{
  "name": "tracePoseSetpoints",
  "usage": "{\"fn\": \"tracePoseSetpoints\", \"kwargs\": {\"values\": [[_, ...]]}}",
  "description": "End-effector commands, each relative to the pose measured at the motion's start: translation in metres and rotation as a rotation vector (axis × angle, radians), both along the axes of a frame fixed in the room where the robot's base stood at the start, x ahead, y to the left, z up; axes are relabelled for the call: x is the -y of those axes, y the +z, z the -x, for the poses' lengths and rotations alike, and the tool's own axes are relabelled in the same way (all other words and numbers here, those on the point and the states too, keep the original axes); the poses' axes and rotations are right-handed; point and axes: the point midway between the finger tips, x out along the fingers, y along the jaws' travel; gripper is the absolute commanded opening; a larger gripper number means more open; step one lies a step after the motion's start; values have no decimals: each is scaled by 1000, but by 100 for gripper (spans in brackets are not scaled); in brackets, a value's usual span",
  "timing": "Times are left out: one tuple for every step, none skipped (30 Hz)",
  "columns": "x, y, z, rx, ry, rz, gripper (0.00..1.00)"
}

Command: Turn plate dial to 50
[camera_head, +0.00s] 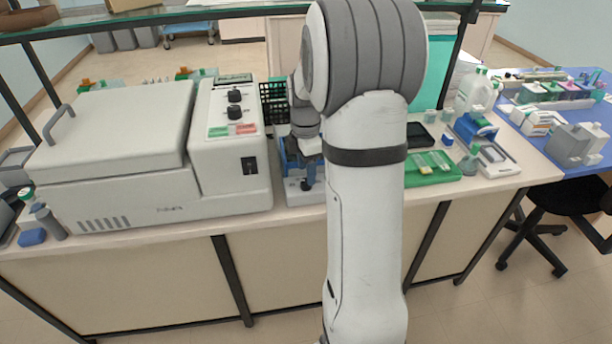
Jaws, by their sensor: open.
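A low white plate device (293,198) stands at the bench's front edge, right of the large grey machine. A small dark dial (305,185) shows on its front; its pointer and scale are too small to read. A blue object (289,158) is on or over the plate, partly behind my wrist. My gripper (309,174) hangs down over the front of the plate, just above the dial. It is open. Its fingertips are tiny here, and I cannot tell whether they touch the dial or stand apart from it.
A black basket (273,103) is behind the plate. A green tray (445,177) with slides, a dark pad (418,134) and bottles (478,92) lie to the right. A shelf (180,15) crosses above.

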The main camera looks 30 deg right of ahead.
Motion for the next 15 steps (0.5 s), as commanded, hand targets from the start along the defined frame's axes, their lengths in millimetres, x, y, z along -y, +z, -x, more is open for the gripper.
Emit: {"fn": "tracePoseSetpoints", "kwargs": {"values": [[-1, -9, 1, -4, 0, -1, 50], [-1, -13, 1, -4, 0, -1, 50], [-1, -17, 1, -2, 0, 0, 50], [-1, -21, 1, -2, 0, 0, 50], [-1, -24, 2, -3, 0, 0, 50], [-1, -27, 2, -2, 0, 0, 50], [-1, -29, 2, -1, 0, 0, 50], [-1, -31, 2, -1, 0, 0, 50], [-1, -32, 2, -1, 0, 0, 50], [-1, -33, 2, 0, 0, 0, 50], [-1, -33, 2, 0, 0, 0, 50], [-1, -33, 2, 0, 0, 0, 50], [-1, -33, 2, 1, 0, 0, 50], [-1, -33, 2, 1, 0, 0, 50], [-1, -33, 2, 1, 0, 0, 50]]}}
